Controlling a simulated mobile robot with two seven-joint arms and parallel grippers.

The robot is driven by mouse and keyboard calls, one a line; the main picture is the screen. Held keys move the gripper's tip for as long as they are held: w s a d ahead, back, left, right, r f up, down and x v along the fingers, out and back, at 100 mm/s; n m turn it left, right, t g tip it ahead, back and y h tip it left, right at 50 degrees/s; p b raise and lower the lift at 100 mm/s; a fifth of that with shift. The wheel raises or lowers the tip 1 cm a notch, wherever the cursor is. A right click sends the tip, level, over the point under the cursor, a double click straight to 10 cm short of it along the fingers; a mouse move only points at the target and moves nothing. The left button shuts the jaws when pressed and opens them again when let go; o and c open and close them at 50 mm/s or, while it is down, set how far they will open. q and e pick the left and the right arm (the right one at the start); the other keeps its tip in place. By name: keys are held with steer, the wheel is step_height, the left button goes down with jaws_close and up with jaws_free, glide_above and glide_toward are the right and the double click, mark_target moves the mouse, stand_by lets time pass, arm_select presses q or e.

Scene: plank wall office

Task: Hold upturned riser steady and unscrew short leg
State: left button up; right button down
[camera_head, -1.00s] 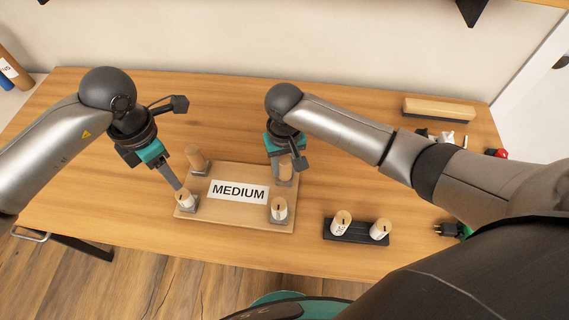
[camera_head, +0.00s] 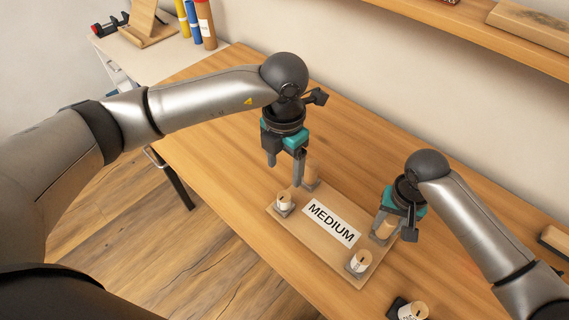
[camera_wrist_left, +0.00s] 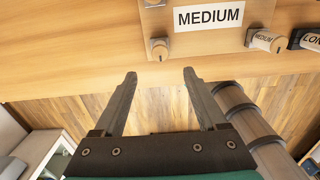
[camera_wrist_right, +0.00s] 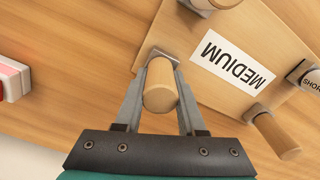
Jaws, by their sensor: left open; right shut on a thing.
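The upturned riser (camera_head: 318,242), with a white MEDIUM label, lies on the table with wooden legs standing at its corners. The short leg (camera_head: 284,203) is at its front-left corner; its label, cut off, shows SHO in the right wrist view (camera_wrist_right: 311,76). My left gripper (camera_head: 285,176) is open and empty just above and apart from that leg; in the left wrist view the leg (camera_wrist_left: 160,48) lies beyond the fingertips. My right gripper (camera_wrist_right: 155,82) is shut on the back-right leg (camera_wrist_right: 163,88). The front-right leg (camera_wrist_left: 264,39) is labelled MEDIUM. The back-left leg (camera_head: 311,174) stands behind my left fingers.
A black holder (camera_head: 396,306) with a labelled leg (camera_head: 412,309) stands right of the riser, partly cut off. Coloured tubes (camera_head: 194,22) and a wooden stand (camera_head: 146,24) are on a side table. Table left of the riser is clear.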

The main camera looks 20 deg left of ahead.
mark_target(284, 196)
arm_select(q)
step_height(284, 196, down, 12)
stand_by(0.6)
jaws_close()
steer(key=c, duration=0.6)
jaws_free()
jaws_close()
steer(key=n, duration=0.5)
